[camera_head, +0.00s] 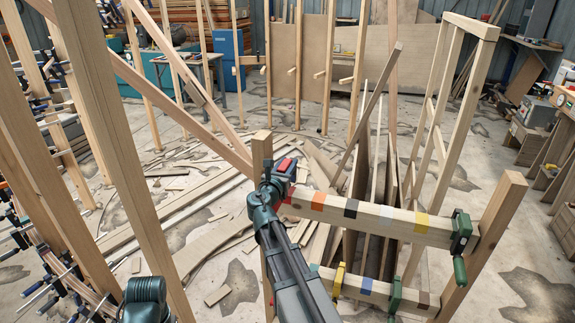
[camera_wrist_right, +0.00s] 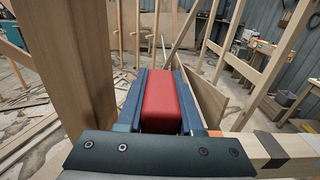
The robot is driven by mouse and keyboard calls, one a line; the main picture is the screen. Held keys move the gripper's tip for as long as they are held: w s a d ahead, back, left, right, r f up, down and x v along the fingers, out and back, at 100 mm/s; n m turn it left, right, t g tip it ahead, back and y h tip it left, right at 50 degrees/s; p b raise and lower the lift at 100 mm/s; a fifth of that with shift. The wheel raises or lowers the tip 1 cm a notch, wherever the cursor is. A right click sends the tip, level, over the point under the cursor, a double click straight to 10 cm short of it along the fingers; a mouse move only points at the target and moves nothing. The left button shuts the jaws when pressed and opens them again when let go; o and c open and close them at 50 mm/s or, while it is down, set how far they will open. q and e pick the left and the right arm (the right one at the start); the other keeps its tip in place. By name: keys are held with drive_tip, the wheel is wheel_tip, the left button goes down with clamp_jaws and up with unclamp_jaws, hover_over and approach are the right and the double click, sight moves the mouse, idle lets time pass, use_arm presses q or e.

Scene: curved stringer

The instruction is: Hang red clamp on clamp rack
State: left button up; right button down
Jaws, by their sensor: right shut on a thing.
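The clamp rack has an upper wooden beam (camera_head: 370,214) with coloured bands and a lower beam (camera_head: 375,290). My right gripper (camera_head: 281,172) is at the left end of the upper beam, close to a wooden post (camera_head: 262,150). It is shut on the red clamp (camera_head: 286,165). In the right wrist view the red clamp (camera_wrist_right: 162,100) shows as a red block between the two dark fingers; the rest of it is hidden. I cannot tell whether it touches the beam. My left gripper is not in view.
A green clamp (camera_head: 461,235) hangs at the upper beam's right end. A yellow clamp (camera_head: 339,280) and another green clamp (camera_head: 395,294) hang on the lower beam. A tall post stands close left of the right gripper in the wrist view (camera_wrist_right: 65,70). Planks lie on the floor.

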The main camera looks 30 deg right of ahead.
drive_tip(key=shift+f, duration=0.2)
drive_tip(key=shift+f+b, duration=1.55)
drive_tip(key=shift+b, duration=0.15)
drive_tip(key=shift+f, duration=0.15)
drive_tip(key=shift+f+b, duration=1.35)
drive_tip(key=shift+b, duration=0.15)
drive_tip(key=shift+f, duration=0.2)
drive_tip(key=shift+f+b, duration=0.3)
drive_tip(key=shift+b, duration=0.25)
drive_tip(key=shift+c, duration=2.4)
unclamp_jaws()
